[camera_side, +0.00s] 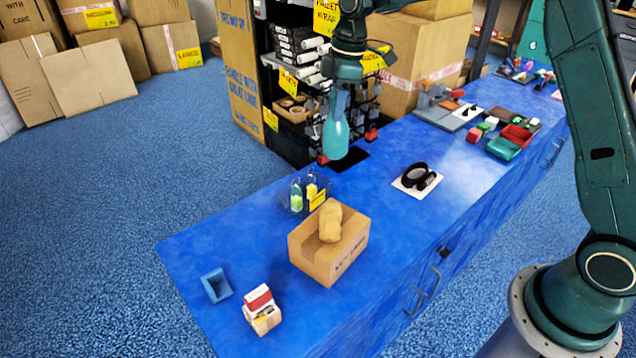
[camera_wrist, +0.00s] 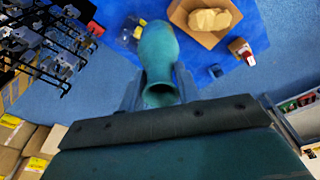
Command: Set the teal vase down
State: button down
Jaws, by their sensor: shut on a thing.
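The teal vase (camera_side: 335,132) hangs upright below my gripper (camera_side: 341,92) near the back edge of the blue counter (camera_side: 235,240). My gripper is shut on its narrow neck. In the wrist view, the vase (camera_wrist: 157,48) sits between the fingers of my gripper (camera_wrist: 158,88), with its open mouth toward the palm and its wide body away from it. A black square (camera_side: 349,159) lies on the counter just below and right of the vase. I cannot tell how large the gap under the base is.
A black rack (camera_side: 290,85) with hanging goods stands close behind the vase. An open carton (camera_side: 328,262) holding a tan lump (camera_side: 330,222), clear containers (camera_side: 305,195) and a black ring-shaped item (camera_side: 418,177) stand on the counter. Bare counter lies between them.

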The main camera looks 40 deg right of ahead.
jog(key=w+a+m, duration=0.2)
jog(key=a+m, duration=0.2)
jog(key=a, duration=0.9)
jog(key=w+a+m, duration=0.3)
jog(key=a, duration=0.9)
notch_tip(320, 180, down, 20)
jog(key=shift+a+f+t+h, duration=0.15)
jog(key=shift+f+t+h, duration=0.05)
jog(key=shift+t+h, duration=0.1)
jog(key=shift+f, duration=0.15)
jog(key=c, duration=1)
grip_release()
notch_tip(320, 180, up, 12)
jog(key=s, duration=0.1)
jog(key=shift+s+d, duration=0.35)
jog(key=shift+s, duration=0.05)
